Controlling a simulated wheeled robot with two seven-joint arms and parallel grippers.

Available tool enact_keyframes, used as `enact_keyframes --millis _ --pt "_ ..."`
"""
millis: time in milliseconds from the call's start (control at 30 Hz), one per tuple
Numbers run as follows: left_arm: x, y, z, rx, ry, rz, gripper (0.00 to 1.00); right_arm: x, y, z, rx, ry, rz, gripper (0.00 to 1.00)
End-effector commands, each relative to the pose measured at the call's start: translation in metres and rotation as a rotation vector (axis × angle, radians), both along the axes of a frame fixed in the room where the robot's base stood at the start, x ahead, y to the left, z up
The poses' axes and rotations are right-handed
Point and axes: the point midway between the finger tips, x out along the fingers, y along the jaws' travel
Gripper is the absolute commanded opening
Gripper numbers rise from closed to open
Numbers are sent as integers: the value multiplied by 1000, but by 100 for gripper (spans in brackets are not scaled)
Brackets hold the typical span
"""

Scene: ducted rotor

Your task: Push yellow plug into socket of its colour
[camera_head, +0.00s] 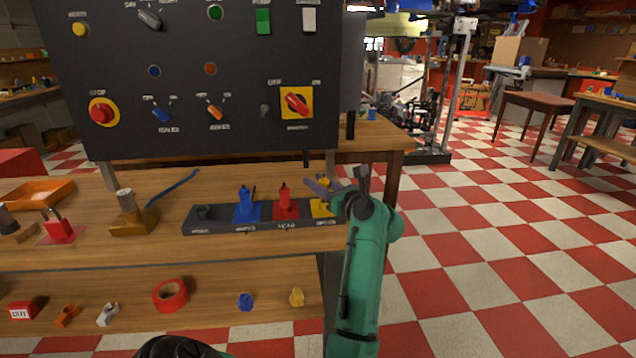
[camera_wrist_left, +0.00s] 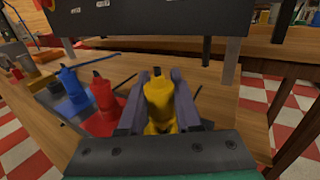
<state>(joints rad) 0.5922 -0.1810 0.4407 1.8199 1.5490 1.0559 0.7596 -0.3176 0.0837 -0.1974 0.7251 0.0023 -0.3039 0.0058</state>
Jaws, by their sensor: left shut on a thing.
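The yellow plug (camera_wrist_left: 158,100) is upright between the two grey fingers of my left gripper (camera_wrist_left: 158,92) in the left wrist view. The left gripper is shut on it. In the head view the left gripper (camera_head: 330,188) is at the right end of the dark socket strip (camera_head: 262,224), over the yellow socket (camera_head: 319,210). The fingers hide most of the plug there. The plug stands at the yellow socket; I cannot tell how deep it sits. My right gripper is not in view.
A blue plug (camera_head: 245,202) and a red plug (camera_head: 284,200) stand in the strip to the left of the yellow socket. A dark control panel (camera_head: 200,120) rises behind the strip. The wooden bench (camera_head: 170,245) ends just right of the strip.

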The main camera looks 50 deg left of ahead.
Motion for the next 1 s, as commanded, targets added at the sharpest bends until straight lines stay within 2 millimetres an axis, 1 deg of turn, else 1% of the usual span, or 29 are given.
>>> enact_keyframes --millis 667,700,767,800,1000 --pt "0 0 -19 0 0 -1 0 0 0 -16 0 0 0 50" --pt "0 0 -19 -1 0 0 36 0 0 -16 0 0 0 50" --pt "0 0 -18 -1 1 0 59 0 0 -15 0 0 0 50" --pt "0 0 -18 -1 1 0 68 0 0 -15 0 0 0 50" --pt "0 0 -17 -1 0 0 68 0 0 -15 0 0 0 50"
